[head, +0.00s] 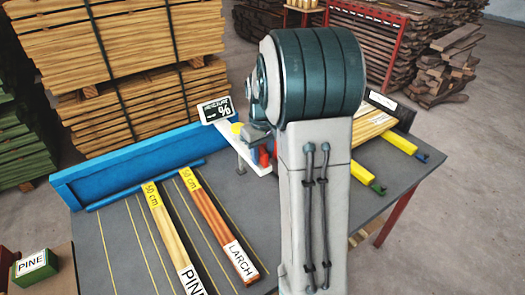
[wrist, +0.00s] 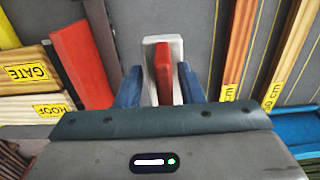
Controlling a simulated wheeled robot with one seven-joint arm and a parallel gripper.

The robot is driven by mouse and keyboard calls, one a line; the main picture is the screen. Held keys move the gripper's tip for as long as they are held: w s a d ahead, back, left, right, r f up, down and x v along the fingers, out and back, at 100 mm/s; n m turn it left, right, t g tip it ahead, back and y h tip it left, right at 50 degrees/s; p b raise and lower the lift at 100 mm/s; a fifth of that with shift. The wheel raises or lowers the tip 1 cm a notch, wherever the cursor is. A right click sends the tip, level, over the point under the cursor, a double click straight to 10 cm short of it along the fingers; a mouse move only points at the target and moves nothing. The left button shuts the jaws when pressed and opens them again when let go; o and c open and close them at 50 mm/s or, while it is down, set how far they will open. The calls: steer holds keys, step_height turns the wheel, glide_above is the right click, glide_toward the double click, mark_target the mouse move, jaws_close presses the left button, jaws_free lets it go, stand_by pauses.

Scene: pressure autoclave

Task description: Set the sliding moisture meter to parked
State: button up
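The moisture meter, as I take it, shows in the head view as a black sign marked % (head: 216,109) above a white bar (head: 232,131) with a yellow part, at the back of the table. My arm hides much of what lies right of it. In the wrist view, a narrow red upright piece (wrist: 163,72) stands in front of a white block (wrist: 150,45). My gripper (wrist: 160,88) has its two blue fingers apart, one on each side of the red piece. Gaps show between fingers and red piece, so it looks open. I cannot tell any slider position.
PINE (head: 172,235) and LARCH (head: 218,225) boards lie on the grey table (head: 125,240). A blue fence (head: 130,165) edges its left back.

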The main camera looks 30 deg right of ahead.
step_height(320, 180, up, 14)
steer(key=shift+b, duration=0.35)
steer(key=shift+f, duration=0.1)
stand_by(0.4)
steer(key=s+a+f+t, duration=0.1)
steer(key=s+a+f, duration=0.1)
steer(key=s+a, duration=0.2)
steer(key=s+a+f+t, duration=0.1)
steer(key=s+a+f, duration=0.2)
steer(key=s, duration=0.7)
steer(key=s+a+f+m+t, duration=0.1)
steer(key=s+a+f, duration=0.1)
steer(key=s+a, duration=0.4)
steer(key=shift+s+f, duration=0.4)
steer(key=shift+s, duration=0.05)
